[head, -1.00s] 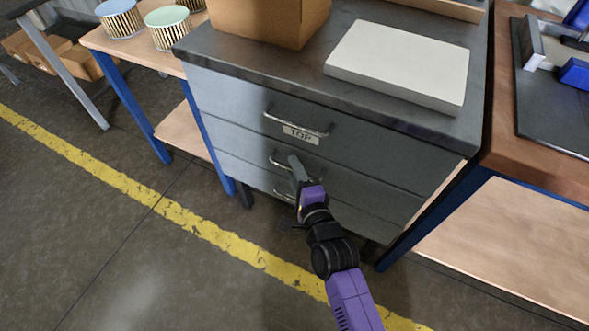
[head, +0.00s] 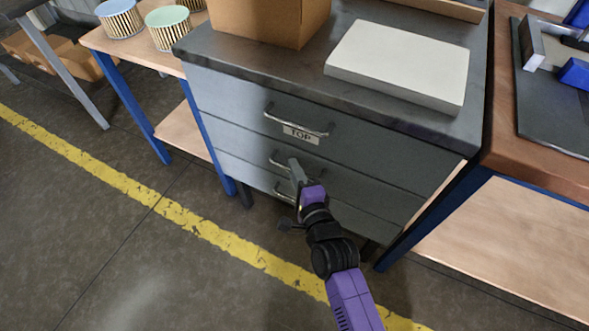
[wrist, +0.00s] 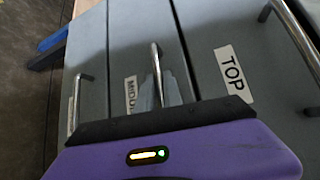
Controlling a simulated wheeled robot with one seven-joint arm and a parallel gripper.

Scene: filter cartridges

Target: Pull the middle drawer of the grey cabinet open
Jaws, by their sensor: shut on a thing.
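The grey cabinet (head: 345,157) has three stacked drawers with bar handles. The top drawer carries a TOP label (head: 300,134), which also shows in the wrist view (wrist: 232,74). The middle drawer (head: 360,185) has a partly hidden label (wrist: 130,96) beside its handle (wrist: 155,60). My gripper (head: 295,172) reaches this handle from the front. In the wrist view its fingers (wrist: 159,96) are shut on the middle drawer's handle. The middle drawer front looks about flush with its neighbours; a small gap is hard to tell. The bottom drawer's handle (wrist: 78,100) is free.
A cardboard box (head: 268,20) and a pale flat slab (head: 400,65) lie on the cabinet top. Benches with blue legs stand on both sides, the left one holding filter cartridges (head: 168,27). The floor before the cabinet is clear, with a yellow line (head: 190,225).

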